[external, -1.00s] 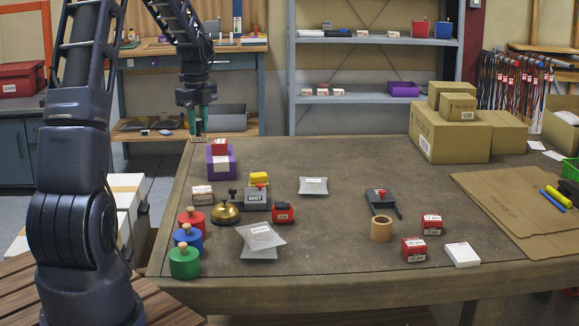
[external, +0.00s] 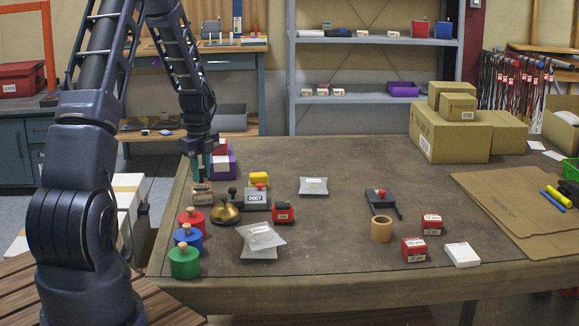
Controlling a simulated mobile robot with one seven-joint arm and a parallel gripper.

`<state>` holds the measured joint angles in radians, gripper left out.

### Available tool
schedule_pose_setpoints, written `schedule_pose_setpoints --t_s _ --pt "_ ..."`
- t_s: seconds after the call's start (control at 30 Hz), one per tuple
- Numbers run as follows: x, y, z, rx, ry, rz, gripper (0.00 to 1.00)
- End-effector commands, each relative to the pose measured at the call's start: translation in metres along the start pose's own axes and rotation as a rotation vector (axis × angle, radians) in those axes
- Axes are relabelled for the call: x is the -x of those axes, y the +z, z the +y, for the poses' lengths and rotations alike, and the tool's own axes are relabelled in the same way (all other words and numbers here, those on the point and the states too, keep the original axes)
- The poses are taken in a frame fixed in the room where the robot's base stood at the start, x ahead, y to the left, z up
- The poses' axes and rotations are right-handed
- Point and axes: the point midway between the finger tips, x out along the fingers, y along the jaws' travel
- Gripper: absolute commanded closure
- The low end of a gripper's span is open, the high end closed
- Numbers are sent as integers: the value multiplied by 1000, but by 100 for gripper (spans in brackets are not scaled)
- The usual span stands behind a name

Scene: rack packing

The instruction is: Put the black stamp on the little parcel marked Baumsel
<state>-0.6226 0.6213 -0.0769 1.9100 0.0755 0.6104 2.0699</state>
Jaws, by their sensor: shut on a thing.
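My gripper (external: 203,166) with green fingers points down at the table's left end, shut on a small brown block (external: 202,186) with a pale label. The block is just above or on a small white-and-brown labelled box (external: 202,199); I cannot tell if they touch. The parcel labels are too small to read, so I cannot tell which is Baumsel. A dark stamp-like piece marked 0007 (external: 256,198) stands to the right. A black piece with a red knob (external: 380,199) lies farther right. I cannot tell which thing is the black stamp.
Behind the gripper is a purple box (external: 232,163) with a red box (external: 220,147). A brass bell (external: 226,213) and red (external: 194,220), blue (external: 187,236) and green (external: 184,263) knobbed weights stand close by. Grey bags (external: 261,240) lie in front.

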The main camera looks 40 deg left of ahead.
Motion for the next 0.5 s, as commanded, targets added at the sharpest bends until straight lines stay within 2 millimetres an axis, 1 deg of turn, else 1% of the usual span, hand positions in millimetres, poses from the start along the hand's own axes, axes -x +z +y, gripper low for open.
schedule_pose_setpoints --t_s 0.37,0.4,0.47,0.5 --pt "-4 0 0 1 0 0 97" --pt "-5 0 0 1 -1 0 73" --pt "-4 0 0 1 -1 -1 62" --pt "-4 0 0 1 -1 -1 54"
